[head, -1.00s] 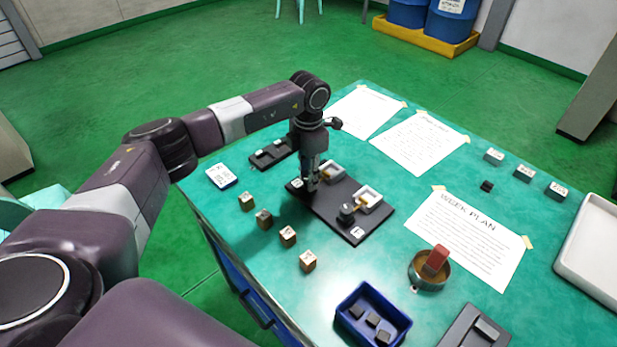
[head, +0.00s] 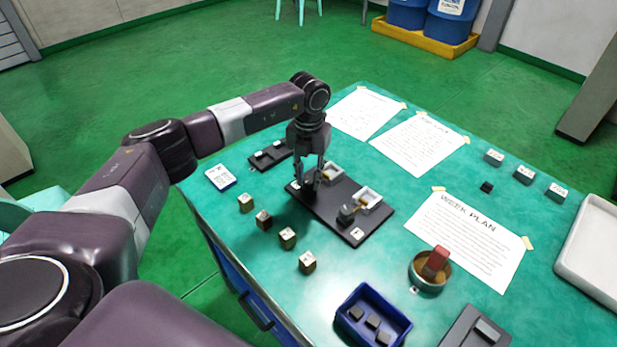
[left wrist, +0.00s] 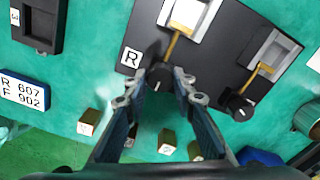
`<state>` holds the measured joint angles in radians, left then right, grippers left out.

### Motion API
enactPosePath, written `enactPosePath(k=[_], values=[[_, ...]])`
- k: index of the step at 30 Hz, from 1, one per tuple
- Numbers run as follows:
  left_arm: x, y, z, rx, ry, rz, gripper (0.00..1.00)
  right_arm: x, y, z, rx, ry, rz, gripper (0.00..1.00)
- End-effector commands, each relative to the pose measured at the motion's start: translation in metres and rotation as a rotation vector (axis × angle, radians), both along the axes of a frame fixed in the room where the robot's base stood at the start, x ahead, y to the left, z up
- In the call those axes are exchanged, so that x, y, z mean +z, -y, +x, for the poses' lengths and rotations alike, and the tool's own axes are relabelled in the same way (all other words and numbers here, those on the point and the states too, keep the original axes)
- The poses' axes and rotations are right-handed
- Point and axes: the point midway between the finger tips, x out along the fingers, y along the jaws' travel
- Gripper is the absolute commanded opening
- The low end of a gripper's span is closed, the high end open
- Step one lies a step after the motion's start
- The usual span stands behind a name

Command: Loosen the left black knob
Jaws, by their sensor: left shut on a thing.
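The left black knob (left wrist: 160,79) sits on a dark plate (head: 327,211) beside a label reading R in the left wrist view. It has a small white mark on top. My left gripper (head: 311,178) points down at the plate's left end. Its fingers are closed on the sides of the left knob, which they partly hide in the head view. The right black knob (head: 346,214) stands free on the same plate and also shows in the left wrist view (left wrist: 238,107). A brass-coloured rod runs from each knob to a pale square frame (head: 368,197). My right gripper is out of view.
Several small blocks (head: 288,238) stand along the table's near-left edge. A dark holder (head: 270,155) and a label card (head: 220,177) lie left of the plate. A blue bin (head: 350,328), a round bowl (head: 425,281) and papers (head: 470,236) lie to the right.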

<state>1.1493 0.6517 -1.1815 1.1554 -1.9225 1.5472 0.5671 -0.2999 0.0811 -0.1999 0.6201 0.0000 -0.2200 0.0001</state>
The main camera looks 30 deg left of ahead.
Motion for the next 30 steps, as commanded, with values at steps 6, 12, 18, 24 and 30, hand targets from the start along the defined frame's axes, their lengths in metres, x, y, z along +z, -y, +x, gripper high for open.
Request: enactPosePath(k=[6,12,18,24,30], values=[[0.0016,-0.0003,0.0014,0.028,0.004,0.000,0.00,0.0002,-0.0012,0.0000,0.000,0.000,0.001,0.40],[0.0016,-0.0003,0.0015,0.030,0.004,0.000,0.00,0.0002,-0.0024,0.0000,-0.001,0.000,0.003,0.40],[0.0016,-0.0003,0.0016,0.030,0.005,0.000,0.29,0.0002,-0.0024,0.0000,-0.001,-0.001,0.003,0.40],[0.0009,-0.0003,0.0009,0.028,0.003,-0.001,0.42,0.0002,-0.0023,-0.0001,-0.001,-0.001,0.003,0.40],[0.0017,-0.0002,0.0007,0.028,0.002,0.000,0.42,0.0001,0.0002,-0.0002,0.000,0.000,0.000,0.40]])
